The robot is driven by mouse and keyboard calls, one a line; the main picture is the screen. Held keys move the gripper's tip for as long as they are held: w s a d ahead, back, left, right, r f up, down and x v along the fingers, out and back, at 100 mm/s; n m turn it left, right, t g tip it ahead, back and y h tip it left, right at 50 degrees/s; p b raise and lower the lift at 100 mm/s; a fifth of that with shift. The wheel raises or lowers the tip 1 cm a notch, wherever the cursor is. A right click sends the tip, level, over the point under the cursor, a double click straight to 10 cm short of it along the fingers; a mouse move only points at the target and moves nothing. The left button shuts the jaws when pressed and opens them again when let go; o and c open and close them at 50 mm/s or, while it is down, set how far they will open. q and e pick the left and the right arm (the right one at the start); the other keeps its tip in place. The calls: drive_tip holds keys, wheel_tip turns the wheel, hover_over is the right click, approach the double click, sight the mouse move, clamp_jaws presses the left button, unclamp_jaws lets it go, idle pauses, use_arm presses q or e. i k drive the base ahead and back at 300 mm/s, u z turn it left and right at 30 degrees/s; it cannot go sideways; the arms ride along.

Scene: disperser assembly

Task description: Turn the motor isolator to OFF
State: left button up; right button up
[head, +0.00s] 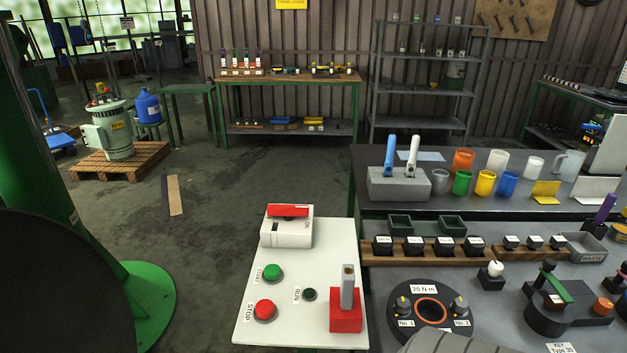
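The motor isolator (287,234) is a white box at the back of the white control panel (254,315). Its red handle (288,211) lies crosswise, left to right, on top. An "ON" label is readable at the right side of the box; I see no readable OFF label. In front of it on the panel are a green START button (272,272), a red STOP button (264,309) and a dark RUN lamp (309,294). Neither of my grippers is in view, and nothing is seen touching the handle.
A red block (345,318) with a grey upright piece (347,287) stands at the panel's right front. The grey workbench (379,283) to the right holds cups, knobs and a round dark fixture (432,335). Open floor (225,220) lies left of the panel.

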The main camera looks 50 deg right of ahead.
sight(288, 212)
drive_tip(key=z, duration=0.9)
drive_tip(key=i, duration=0.8)
drive_tip(key=z, duration=0.8)
